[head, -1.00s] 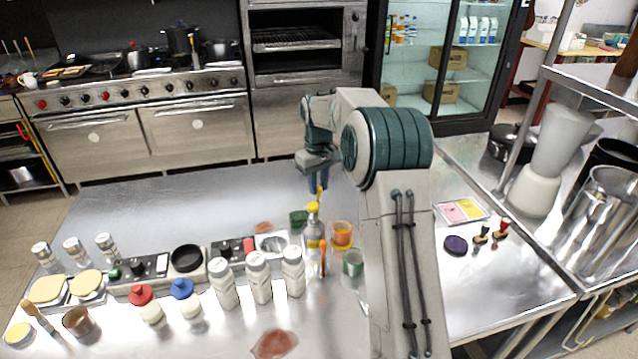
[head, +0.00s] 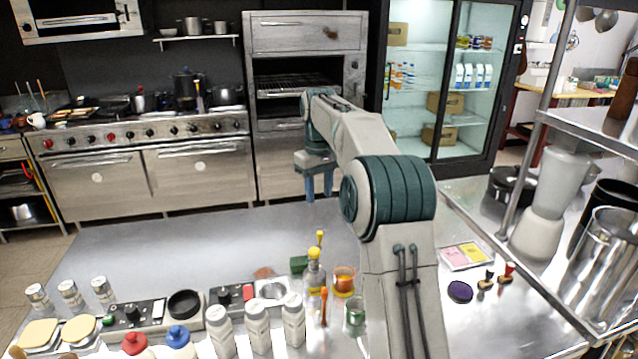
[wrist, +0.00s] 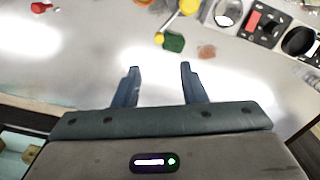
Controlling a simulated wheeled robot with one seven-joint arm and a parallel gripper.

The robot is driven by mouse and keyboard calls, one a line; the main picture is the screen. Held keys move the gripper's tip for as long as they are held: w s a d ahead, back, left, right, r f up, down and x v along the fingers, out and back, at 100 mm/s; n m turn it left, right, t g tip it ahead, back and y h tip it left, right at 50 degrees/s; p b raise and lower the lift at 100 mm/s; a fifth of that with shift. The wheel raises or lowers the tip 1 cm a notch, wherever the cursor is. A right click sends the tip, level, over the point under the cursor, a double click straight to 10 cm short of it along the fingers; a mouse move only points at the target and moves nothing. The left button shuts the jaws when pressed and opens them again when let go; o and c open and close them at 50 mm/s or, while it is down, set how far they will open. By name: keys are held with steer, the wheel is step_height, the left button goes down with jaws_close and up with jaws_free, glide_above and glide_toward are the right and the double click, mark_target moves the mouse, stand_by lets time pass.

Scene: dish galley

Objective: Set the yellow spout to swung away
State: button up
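The yellow spout (head: 320,239) is a thin bar with a yellow end. It runs from near a round yellow top (head: 314,253) above a clear bottle-like body (head: 313,275) and points away from my body. In the wrist view the spout (wrist: 159,37) slants down and left from the yellow ball (wrist: 190,6), away from the round basin (wrist: 300,41). My gripper (head: 319,198) is above and beyond the spout, clear of it. In the wrist view its two fingers (wrist: 158,68) are apart with only counter between them.
The steel basin (head: 272,289) is left of the spout. A green block (head: 299,264), an orange cup (head: 344,280), a green cup (head: 355,314) and white bottles (head: 293,318) stand close by. The counter beyond (head: 200,240) is largely clear.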

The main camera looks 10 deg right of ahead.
step_height(320, 180, up, 2)
stand_by(0.5)
steer(key=s+a+r+m+t, duration=0.1)
steer(key=s, duration=0.8)
steer(key=s+a+r+m+t, duration=0.1)
steer(key=s+a, duration=0.1)
steer(key=s, duration=0.6)
steer(key=s+f+m, duration=0.1)
steer(key=s+f, duration=0.3)
steer(key=s, duration=0.6)
steer(key=s+f+m+t, duration=0.1)
steer(key=s+f, duration=0.4)
steer(key=s, duration=0.4)
steer(key=shift+s+f, duration=0.15)
steer(key=shift+s, duration=0.25)
